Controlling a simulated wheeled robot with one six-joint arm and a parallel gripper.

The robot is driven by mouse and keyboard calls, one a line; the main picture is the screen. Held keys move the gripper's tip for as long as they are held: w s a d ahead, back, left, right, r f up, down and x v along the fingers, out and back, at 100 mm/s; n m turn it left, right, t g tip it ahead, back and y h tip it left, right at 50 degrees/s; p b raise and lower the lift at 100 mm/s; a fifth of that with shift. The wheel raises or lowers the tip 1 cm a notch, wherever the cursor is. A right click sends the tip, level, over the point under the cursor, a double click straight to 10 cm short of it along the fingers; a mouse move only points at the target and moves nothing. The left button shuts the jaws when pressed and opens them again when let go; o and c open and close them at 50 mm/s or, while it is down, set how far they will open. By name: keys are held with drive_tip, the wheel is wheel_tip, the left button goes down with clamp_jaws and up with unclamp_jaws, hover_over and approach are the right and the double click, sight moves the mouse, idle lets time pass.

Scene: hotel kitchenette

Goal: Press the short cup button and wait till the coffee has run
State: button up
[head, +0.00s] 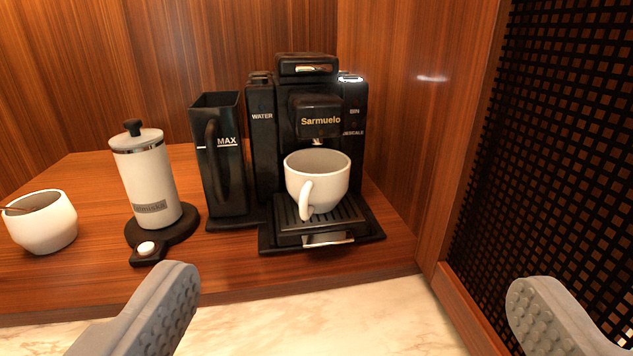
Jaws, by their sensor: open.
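The black Sarmuelo coffee machine (263,165) stands upright on the wooden counter, against the back right corner. A white cup (322,185) sits upright on its drip tray (364,228), under the spout, with its handle towards me. The cup's inside looks pale. I cannot tell whether any coffee is running. A bright lit patch (351,78) shows on the machine's top right. The short cup button cannot be told apart at this size. My gripper (354,278) is open and empty, its fingers wide apart in front of the machine, touching nothing.
A black water jug (222,185) marked MAX stands left of the machine. Further left are a white frother (146,180) on a black base and a white bowl (43,222) with a spoon handle. A dark lattice panel (560,130) bounds the right side.

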clamp_jaws()
idle(1.5)
